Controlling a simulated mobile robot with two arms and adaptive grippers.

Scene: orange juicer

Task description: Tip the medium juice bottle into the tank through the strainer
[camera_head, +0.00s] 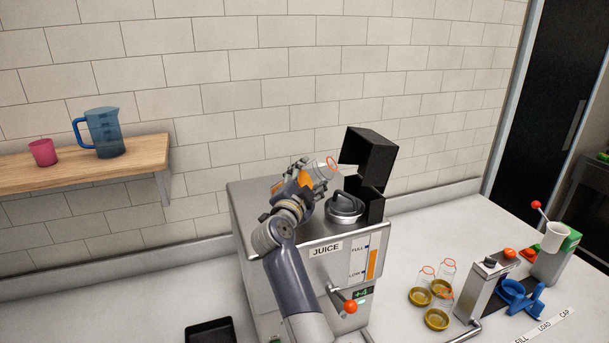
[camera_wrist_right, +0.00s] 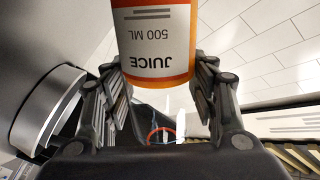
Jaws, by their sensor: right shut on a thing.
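My right gripper (camera_head: 304,182) is shut on the clear juice bottle (camera_head: 319,168) above the top of the metal juice tank (camera_head: 300,271). The bottle is tilted, with its orange-ringed mouth to the right. In the right wrist view the bottle (camera_wrist_right: 155,45) sits between the fingers (camera_wrist_right: 160,95); its label reads JUICE 500 ML upside down, with orange juice around the label. A round grey piece with a handle (camera_head: 345,206) sits on the tank top, right of the gripper. I cannot tell whether it covers the strainer. My left gripper is out of view.
A black box-like part (camera_head: 371,156) rises behind the tank top, close to the bottle's mouth. A shelf (camera_head: 75,170) holds a blue jug and pink cup.

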